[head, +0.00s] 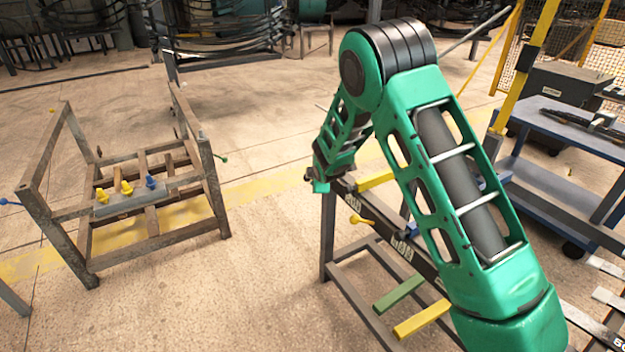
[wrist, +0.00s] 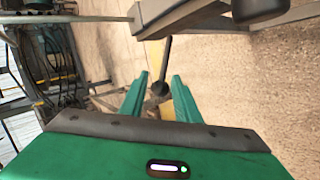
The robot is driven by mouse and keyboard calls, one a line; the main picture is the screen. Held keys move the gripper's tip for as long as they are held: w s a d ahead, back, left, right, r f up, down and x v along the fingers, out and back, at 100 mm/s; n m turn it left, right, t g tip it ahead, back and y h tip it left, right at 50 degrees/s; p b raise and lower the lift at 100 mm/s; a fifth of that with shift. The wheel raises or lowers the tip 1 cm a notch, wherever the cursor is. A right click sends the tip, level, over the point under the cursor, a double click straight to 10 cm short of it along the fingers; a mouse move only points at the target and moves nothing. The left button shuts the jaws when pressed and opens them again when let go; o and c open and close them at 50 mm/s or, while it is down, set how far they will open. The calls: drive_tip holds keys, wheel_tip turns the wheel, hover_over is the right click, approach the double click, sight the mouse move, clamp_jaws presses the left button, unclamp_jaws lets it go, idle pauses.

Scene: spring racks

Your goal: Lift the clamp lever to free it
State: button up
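In the wrist view, the two green fingers of my gripper (wrist: 160,88) are apart. A dark lever (wrist: 164,64) with a round knob at its near end shows between the fingertips. Gaps appear on both sides of the knob, so I see no grip on it; its depth relative to the fingertips is hard to tell. In the head view, my gripper (head: 319,184) is at the left end of the near dark steel rack (head: 327,235). My arm hides much of this rack, and the dark lever cannot be made out there.
The near rack carries a yellow-knobbed handle (head: 361,220), a green bar (head: 398,292) and a yellow bar (head: 421,319). A rusty frame (head: 60,232) with yellow and blue knobs stands left. A blue cart (head: 560,140) stands right. The floor between frame and rack is clear.

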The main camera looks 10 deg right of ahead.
drive_tip(key=shift+v, duration=2.9)
